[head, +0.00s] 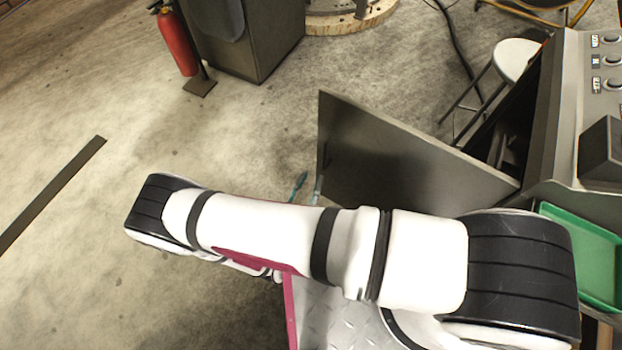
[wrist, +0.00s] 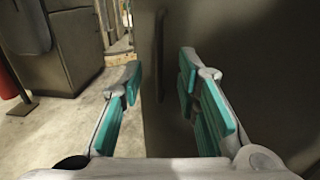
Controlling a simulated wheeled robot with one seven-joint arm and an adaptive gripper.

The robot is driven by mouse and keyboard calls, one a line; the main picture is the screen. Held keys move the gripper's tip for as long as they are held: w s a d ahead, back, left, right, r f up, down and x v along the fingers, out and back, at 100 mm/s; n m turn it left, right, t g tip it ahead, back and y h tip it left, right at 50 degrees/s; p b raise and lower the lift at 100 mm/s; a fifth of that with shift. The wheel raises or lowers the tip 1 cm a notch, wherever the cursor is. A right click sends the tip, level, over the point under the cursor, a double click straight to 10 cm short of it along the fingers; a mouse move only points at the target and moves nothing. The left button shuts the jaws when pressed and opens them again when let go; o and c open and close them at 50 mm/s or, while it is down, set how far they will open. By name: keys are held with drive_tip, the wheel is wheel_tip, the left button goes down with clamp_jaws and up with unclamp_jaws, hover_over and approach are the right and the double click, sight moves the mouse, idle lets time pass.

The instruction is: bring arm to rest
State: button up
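My arm (head: 280,232) stretches across the lower half of the head view, with its white and black links bent. My gripper (wrist: 160,75) is open in the wrist view, its teal-padded fingers apart with nothing held between them. In the head view only the teal tips of my gripper (head: 308,186) show past the arm. A grey cabinet door (head: 395,165) stands swung open just beyond and right of the tips. In the wrist view the door (wrist: 250,50) fills the right side, behind the right finger. I cannot tell whether a finger touches it.
A control console (head: 585,110) stands at the right, with a green tray (head: 585,255) below it. A stool (head: 515,58) is behind the door. A red fire extinguisher (head: 176,42) and a grey cabinet (head: 250,40) stand at the back. The floor at left is mostly clear.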

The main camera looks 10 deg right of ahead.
idle(0.3)
drive_tip(key=w+d+r+m+g+h+p, duration=0.1)
drive_tip(key=d+r+m+g, duration=0.2)
drive_tip(key=r+m+g, duration=0.5)
drive_tip(key=d+r+m+g+h, duration=0.1)
drive_tip(key=d+r+m+g, duration=0.2)
drive_tip(key=r, duration=0.9)
drive_tip(key=w+d+r+m+g+h+p, duration=0.1)
drive_tip(key=d+r+m+g, duration=0.4)
drive_tip(key=r, duration=0.6)
drive_tip(key=s+d+r+m+t+y+p, duration=0.2)
drive_tip(key=s+d+r+m+t+y, duration=0.2)
drive_tip(key=s+r+m+y, duration=0.7)
drive_tip(key=shift+s+r+m+y+p, duration=0.4)
drive_tip(key=shift+s+r+m, duration=1.2)
drive_tip(key=shift+s+r, duration=2.95)
drive_tip(key=shift+w+r, duration=1)
drive_tip(key=shift+w, duration=0.1)
